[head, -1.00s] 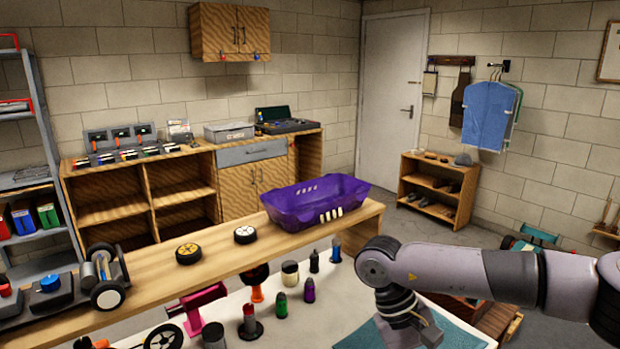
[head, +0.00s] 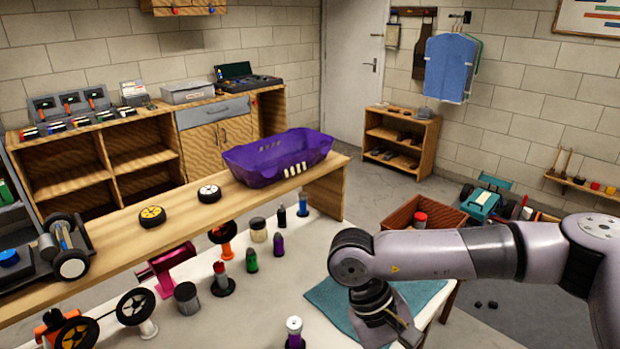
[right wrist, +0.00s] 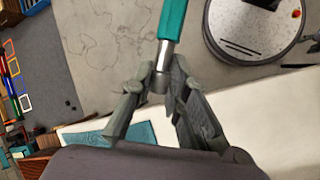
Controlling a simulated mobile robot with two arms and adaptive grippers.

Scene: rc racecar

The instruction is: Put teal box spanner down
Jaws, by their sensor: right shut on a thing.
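The teal box spanner (right wrist: 171,20) shows in the right wrist view, with a teal shaft and a silver metal end (right wrist: 162,62). My right gripper (right wrist: 158,78) is shut on it near the metal end. The teal shaft runs up out of the picture, so its far end is hidden. In the head view my right gripper (head: 402,330) is at the bottom, in front of the teal mat (head: 428,292) on the white table (head: 245,312). I cannot make out the spanner there. My left gripper is not in view.
Paint-like bottles and jars, a pink tool (head: 170,262) and wheels crowd the table's left side. A small white-topped bottle (head: 294,330) stands left of the gripper. A purple basket (head: 275,160) sits on the raised wooden shelf (head: 110,235). The mat's visible part looks clear.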

